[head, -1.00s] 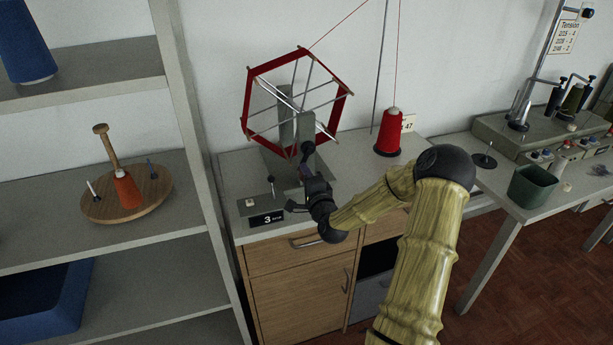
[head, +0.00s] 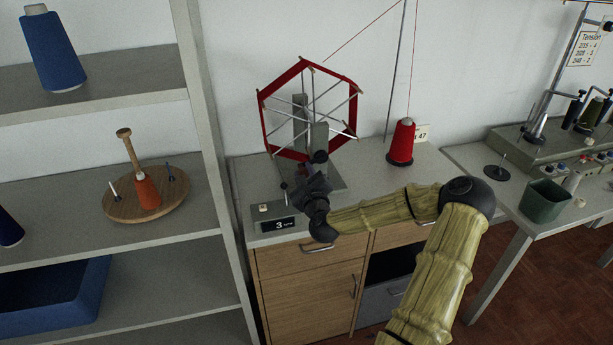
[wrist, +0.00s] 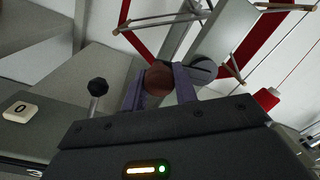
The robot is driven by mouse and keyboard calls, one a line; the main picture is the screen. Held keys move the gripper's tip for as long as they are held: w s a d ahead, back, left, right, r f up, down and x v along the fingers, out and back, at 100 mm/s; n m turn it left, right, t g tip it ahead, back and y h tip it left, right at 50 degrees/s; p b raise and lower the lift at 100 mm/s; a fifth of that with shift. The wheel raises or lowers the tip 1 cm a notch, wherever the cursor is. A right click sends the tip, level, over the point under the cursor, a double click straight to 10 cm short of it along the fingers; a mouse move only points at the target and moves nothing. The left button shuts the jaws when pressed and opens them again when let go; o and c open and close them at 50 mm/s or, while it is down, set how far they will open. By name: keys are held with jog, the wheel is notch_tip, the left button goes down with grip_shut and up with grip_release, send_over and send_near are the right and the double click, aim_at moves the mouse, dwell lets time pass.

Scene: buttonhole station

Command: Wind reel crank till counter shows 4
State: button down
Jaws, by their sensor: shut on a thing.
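The hexagonal reel (head: 312,108), wound with red thread, stands on its grey posts on the cabinet top. The counter (head: 281,225) at the cabinet's front left shows 3. My gripper (head: 317,176) is at the front of the reel stand. In the wrist view my gripper (wrist: 160,88) has its two fingers closed on the round brown crank knob (wrist: 158,78). The crank's arm is mostly hidden behind the knob and fingers.
A small black-knobbed lever (wrist: 97,88) stands left of my gripper, near a white button marked 0 (wrist: 20,112). A red thread cone (head: 401,142) stands right of the reel. Shelves (head: 208,130) rise at the left.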

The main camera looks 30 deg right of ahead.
jog(key=shift+w+a+r+m+p, duration=0.15)
jog(key=shift+r+m+p, duration=0.1)
jog(key=shift+r+m, duration=0.5)
jog(key=shift+s+a+r+m+p, duration=0.1)
jog(key=shift+a+r+m+p, duration=0.1)
jog(key=shift+r+m, duration=0.55)
jog(key=shift+w+d+f, duration=0.1)
jog(key=shift+f, duration=0.05)
jog(key=c, duration=1.5)
grip_release()
jog(key=o, duration=0.4)
jog(key=shift+w+f, duration=0.1)
jog(key=shift+d+f+m, duration=0.1)
jog(key=shift+m, duration=0.2)
